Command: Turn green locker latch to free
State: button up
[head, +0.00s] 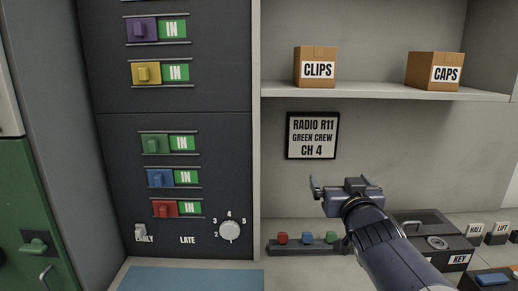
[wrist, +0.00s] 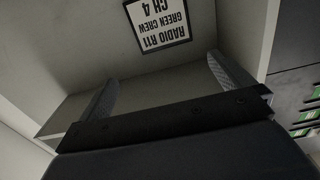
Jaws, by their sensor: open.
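The green locker (head: 20,200) stands at the far left of the head view, cut off by the picture's edge. Its green latch (head: 36,246) has a handle that sticks out to the left and looks roughly level. A grey pull handle (head: 45,274) sits below it. My gripper (head: 342,186) is well to the right of the latch, in front of the back wall below the sign. In the wrist view my gripper (wrist: 160,72) shows both fingers apart with nothing between them. The latch is not in the wrist view.
A dark panel (head: 180,105) with coloured sliders marked IN and a dial (head: 229,231) stands between locker and gripper. A shelf (head: 380,92) holds CLIPS (head: 316,68) and CAPS (head: 434,72) boxes. A sign (head: 313,136) hangs behind my gripper. A KEY box (head: 432,241) sits at right.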

aim_at(37, 247)
jog(key=k+j, duration=0.25)
jog(key=j, duration=0.2)
jog(key=k+j, duration=0.2)
jog(key=j, duration=0.2)
jog(key=k+j, duration=0.25)
jog(key=j, duration=0.65)
jog(key=k+j, duration=0.1)
jog(key=j, duration=3.35)
jog(key=i+z, duration=0.05)
jog(key=i, duration=0.05)
